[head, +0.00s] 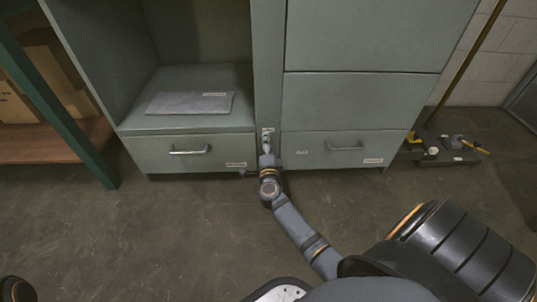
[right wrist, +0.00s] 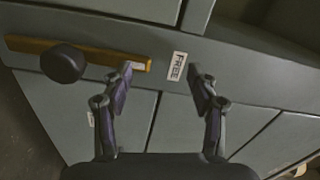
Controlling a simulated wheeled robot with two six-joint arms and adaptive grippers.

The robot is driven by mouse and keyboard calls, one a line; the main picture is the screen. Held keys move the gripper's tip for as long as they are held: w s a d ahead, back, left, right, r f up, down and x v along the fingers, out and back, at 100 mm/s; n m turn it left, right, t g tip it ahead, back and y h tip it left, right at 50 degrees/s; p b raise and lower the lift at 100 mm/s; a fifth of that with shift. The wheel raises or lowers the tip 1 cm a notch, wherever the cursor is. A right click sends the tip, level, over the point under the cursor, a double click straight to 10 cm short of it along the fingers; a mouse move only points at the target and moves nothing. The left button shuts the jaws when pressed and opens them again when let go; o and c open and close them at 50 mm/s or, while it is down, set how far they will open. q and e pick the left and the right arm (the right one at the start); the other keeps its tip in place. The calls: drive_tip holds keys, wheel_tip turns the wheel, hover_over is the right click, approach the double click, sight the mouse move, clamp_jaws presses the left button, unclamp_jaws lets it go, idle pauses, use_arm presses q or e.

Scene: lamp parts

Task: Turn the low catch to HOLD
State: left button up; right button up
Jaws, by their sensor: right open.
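The low catch shows in the right wrist view as a flat yellow bar (right wrist: 105,60) with a round black knob (right wrist: 62,64) near its left part and a pale tip at its right end. A white label reading FREE (right wrist: 177,66) is just past that tip. My right gripper (right wrist: 160,75) is open, its left fingertip over or against the bar's pale end and its right fingertip beyond the label. I cannot tell whether it touches. In the head view my right gripper (head: 267,150) is at the cabinet's middle post and hides most of the catch. No HOLD label is readable.
The green-grey cabinet (head: 360,100) has drawers with handles on both sides of the post. A flat grey panel (head: 190,103) lies in the open bay. A wooden shelf (head: 50,143) stands at left, and a low dark platform (head: 445,150) with small items at right. The front floor is clear.

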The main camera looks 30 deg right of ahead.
drive_tip(key=p+v, duration=0.2)
drive_tip(key=v, duration=0.9)
idle(0.4)
idle(0.4)
